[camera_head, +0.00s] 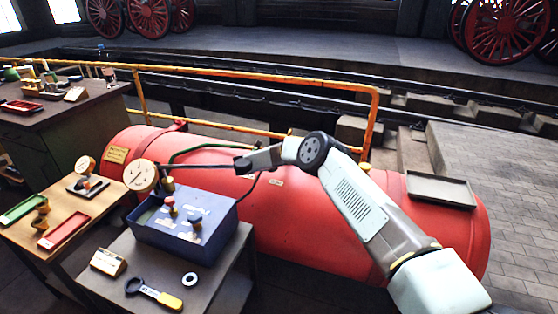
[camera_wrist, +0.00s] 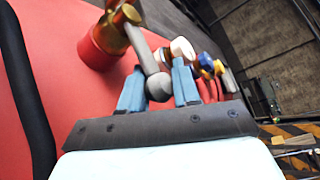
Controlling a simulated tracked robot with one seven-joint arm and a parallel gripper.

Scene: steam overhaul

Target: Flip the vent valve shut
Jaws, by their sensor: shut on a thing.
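The vent valve shows in the wrist view as a brass body (camera_wrist: 112,35) on a red base, standing against the red boiler (camera_wrist: 60,60). Its grey lever (camera_wrist: 146,50) runs down from the brass top to a rounded end. My gripper (camera_wrist: 158,76) has its two blue fingers on either side of this lever end and is shut on it. In the head view my gripper (camera_head: 243,163) is above the red boiler (camera_head: 330,220), behind the blue box. The valve cannot be made out clearly there.
A yellow railing (camera_head: 250,75) runs behind the boiler. A dark tray (camera_head: 440,190) sits on the boiler's right end.

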